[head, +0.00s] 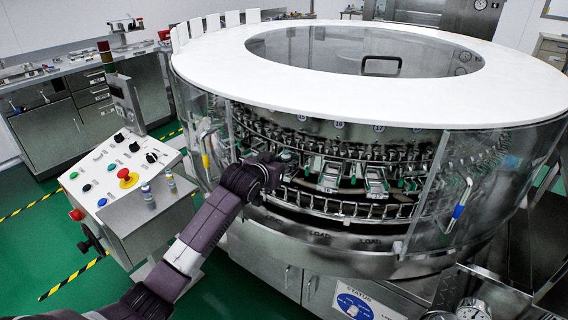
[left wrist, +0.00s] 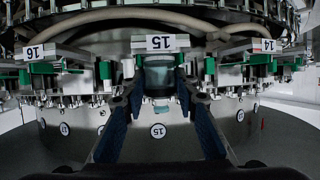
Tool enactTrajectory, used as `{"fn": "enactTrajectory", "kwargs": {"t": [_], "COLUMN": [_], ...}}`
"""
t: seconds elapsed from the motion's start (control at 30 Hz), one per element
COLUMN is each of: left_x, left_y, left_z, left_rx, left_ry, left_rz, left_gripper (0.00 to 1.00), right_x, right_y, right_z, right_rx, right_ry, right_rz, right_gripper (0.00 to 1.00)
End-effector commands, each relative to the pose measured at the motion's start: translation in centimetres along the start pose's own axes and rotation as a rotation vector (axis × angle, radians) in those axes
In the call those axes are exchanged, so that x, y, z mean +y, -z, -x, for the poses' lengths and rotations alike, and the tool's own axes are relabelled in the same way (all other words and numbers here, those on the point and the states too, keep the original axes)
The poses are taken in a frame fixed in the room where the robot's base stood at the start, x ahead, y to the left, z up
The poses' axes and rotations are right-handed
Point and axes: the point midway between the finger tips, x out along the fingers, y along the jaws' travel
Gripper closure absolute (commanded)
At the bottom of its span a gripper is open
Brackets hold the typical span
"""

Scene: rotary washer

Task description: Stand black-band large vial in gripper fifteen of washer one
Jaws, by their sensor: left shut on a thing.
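My left gripper (head: 282,160) reaches through the washer's open front at the ring of vial grippers. In the left wrist view, the fingers of my left gripper (left wrist: 160,94) are shut on a clear, teal-tinted vial (left wrist: 159,76). The vial is at the middle station, in line with the upside-down number 15 plate (left wrist: 160,42). Green and metal parts of gripper fifteen flank it. I cannot tell whether they clasp it, and I cannot make out its band colour. My right gripper is not in view.
Plates 16 (left wrist: 38,52) and 14 (left wrist: 268,45) mark the neighbouring stations. The washer's white top (head: 330,90) overhangs the ring, with clear panels beside the opening. Two small vials (head: 148,196) (head: 170,181) stand on the control console (head: 125,165) at left.

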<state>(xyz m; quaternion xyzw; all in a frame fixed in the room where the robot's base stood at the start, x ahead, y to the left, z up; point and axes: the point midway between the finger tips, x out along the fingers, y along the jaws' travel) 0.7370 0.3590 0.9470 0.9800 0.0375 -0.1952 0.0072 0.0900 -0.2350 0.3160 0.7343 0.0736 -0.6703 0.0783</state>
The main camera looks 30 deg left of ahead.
Motion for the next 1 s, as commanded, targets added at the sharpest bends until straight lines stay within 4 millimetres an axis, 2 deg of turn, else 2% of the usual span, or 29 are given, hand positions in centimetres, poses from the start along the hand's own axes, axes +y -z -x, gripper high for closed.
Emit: {"fn": "enactTrajectory", "kwargs": {"t": [0.33, 0.37, 0.5, 0.83, 1.0], "left_x": [0.0, 0.0, 0.0, 0.0, 0.0], "left_y": [-1.1, -1.2, -1.4, -1.8, -0.7], "left_z": [-0.4, -0.5, -0.5, -0.5, 0.0], "left_rx": [-0.005, -0.005, -0.010, -0.018, -0.016], "left_ry": [0.000, 0.000, 0.000, 0.000, 0.000], "left_rz": [0.001, 0.001, 0.001, 0.000, -0.001], "left_gripper": [0.91, 0.72, 0.56, 0.55, 0.55], "right_x": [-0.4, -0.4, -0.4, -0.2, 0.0], "right_y": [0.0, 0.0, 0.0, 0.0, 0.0], "right_z": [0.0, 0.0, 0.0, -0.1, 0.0], "right_rx": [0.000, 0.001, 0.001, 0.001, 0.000], "right_ry": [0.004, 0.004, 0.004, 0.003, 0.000], "right_rz": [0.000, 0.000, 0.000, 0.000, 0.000], "right_gripper": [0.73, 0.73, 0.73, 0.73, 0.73]}}
